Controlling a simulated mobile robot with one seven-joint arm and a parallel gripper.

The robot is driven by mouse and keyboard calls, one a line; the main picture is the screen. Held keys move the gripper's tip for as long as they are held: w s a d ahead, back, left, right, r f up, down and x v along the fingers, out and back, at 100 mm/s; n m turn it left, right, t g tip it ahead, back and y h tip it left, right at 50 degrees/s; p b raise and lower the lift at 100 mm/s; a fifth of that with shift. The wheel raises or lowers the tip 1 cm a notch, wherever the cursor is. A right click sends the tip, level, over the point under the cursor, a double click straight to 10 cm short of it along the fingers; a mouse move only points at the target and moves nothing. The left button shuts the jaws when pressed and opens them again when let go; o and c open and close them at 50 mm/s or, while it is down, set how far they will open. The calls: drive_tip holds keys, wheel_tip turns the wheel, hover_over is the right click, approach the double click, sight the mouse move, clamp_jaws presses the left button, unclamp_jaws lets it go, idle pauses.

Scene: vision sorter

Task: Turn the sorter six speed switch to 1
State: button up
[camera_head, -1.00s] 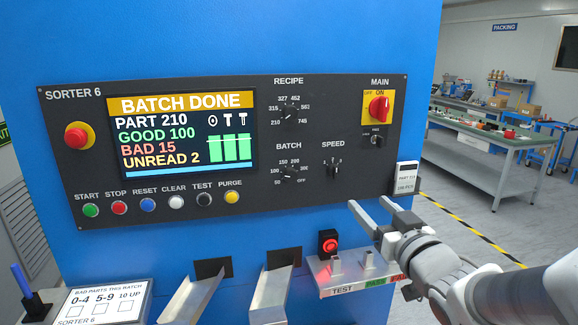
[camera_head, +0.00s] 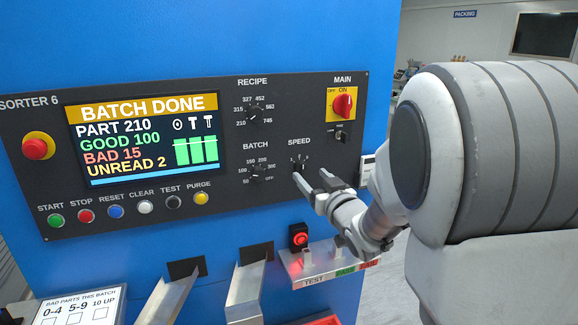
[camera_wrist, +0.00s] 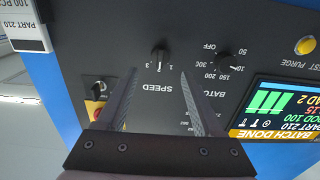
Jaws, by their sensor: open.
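The speed switch (camera_head: 299,164) is a small black knob under the word SPEED on the dark Sorter 6 panel (camera_head: 220,215). In the wrist view the speed switch (camera_wrist: 159,57) shows upside down, with small numbers around it; I cannot tell surely which number it points to. My gripper (camera_head: 311,178) is open and empty, its fingertips just below the knob in the head view. In the wrist view my gripper (camera_wrist: 158,74) has one finger on each side of the knob's line, with the knob just beyond the tips. Contact is not visible.
The batch knob (camera_head: 257,173) is left of the speed switch, the recipe knob (camera_head: 253,114) above it. The red main switch (camera_head: 343,104) is up right. A lit red button (camera_head: 300,238) and a small shelf (camera_head: 318,280) are below. My arm fills the right.

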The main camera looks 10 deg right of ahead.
sight(303, 168)
drive_tip(key=shift+w+a+p, duration=0.2)
drive_tip(key=shift+w+a, duration=0.05)
drive_tip(key=shift+w, duration=1.1)
drive_tip(key=shift+w+a+p, duration=0.2)
drive_tip(key=shift+w+a, duration=0.05)
drive_tip(key=shift+w, duration=1.05)
clamp_jaws()
